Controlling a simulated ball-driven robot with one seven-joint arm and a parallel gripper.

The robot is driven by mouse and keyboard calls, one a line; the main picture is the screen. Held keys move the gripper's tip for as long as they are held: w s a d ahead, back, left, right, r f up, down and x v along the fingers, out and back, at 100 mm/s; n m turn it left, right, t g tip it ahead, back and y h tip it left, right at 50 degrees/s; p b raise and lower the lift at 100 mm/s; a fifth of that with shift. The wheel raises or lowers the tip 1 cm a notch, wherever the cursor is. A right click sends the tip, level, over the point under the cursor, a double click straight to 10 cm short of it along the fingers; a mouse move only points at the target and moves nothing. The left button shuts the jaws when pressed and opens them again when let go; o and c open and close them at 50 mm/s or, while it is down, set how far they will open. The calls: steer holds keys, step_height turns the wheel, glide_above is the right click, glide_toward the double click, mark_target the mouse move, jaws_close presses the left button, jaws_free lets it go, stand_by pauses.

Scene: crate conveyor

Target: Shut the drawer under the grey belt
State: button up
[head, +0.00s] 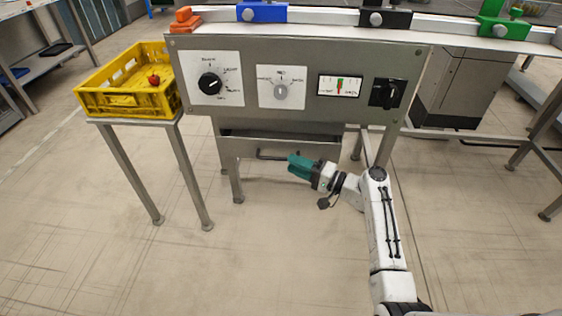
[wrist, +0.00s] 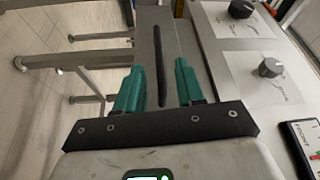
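The drawer (head: 240,147) hangs under the control panel below the belt. A dark strip shows above its front edge, so it looks pulled out somewhat. Its dark bar handle (head: 268,156) is on the front face. My gripper (head: 292,164) is just in front of the drawer, near the right part of the handle. In the wrist view the two teal fingers of my gripper (wrist: 158,82) are spread, with the handle (wrist: 160,65) showing between them and the grey drawer front (wrist: 148,20) beyond. Nothing is held. I cannot tell whether the fingers touch the handle.
The panel (head: 240,120) carries dials, a gauge and a black switch. The belt (head: 330,17) above bears blue, black and green clamp-like blocks. A yellow crate (head: 125,105) with a red item stands on a stand at left. The floor in front is clear.

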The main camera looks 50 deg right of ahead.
mark_target(281, 159)
steer(key=shift+b+x, duration=0.45)
steer(key=shift+x, duration=2.25)
steer(key=shift+c, duration=0.3)
jaws_close()
steer(key=shift+d, duration=0.1)
